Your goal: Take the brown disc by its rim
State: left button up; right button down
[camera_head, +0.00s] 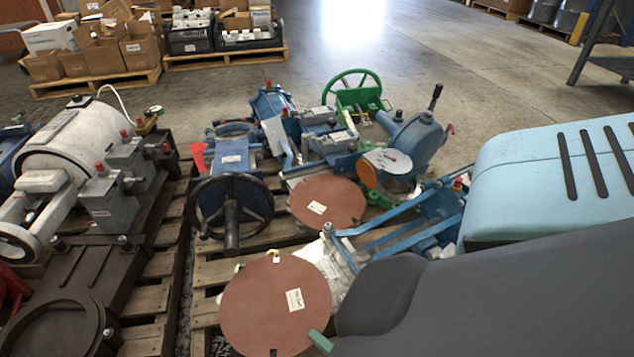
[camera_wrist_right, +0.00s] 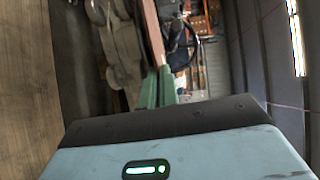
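A brown disc (camera_head: 265,318) with a small white label is in the near middle of the head view, over the front of a pallet. A second brown disc (camera_head: 327,201), also labelled, lies farther back among blue valves. My right gripper (camera_wrist_right: 159,88) has green fingers close together, with the near disc's thin brown edge (camera_wrist_right: 153,35) running down between them in the right wrist view. In the head view one green fingertip (camera_head: 320,341) shows at the disc's lower right rim; my arm hides the rest. My left gripper is not in view.
A blue valve with a black handwheel (camera_head: 230,205) stands behind the near disc, at left. Blue valve parts (camera_head: 415,235) lie right of it. A white motor (camera_head: 85,145) and grey housings crowd the left pallet. Open floor (camera_head: 400,50) lies beyond.

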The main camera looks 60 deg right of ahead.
jog(key=s+a, duration=0.3)
jog(key=s, duration=0.2)
jog(key=shift+s+a, duration=0.2)
jog(key=shift+s, duration=0.1)
dwell(0.6)
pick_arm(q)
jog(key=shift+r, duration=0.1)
pick_arm(e)
jog(key=shift+r, duration=0.1)
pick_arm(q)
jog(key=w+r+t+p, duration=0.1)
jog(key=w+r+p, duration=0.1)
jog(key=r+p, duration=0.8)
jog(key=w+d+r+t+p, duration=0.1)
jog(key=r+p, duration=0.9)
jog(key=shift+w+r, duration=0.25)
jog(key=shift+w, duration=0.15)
pick_arm(e)
notch_tip(320, 180, up, 22)
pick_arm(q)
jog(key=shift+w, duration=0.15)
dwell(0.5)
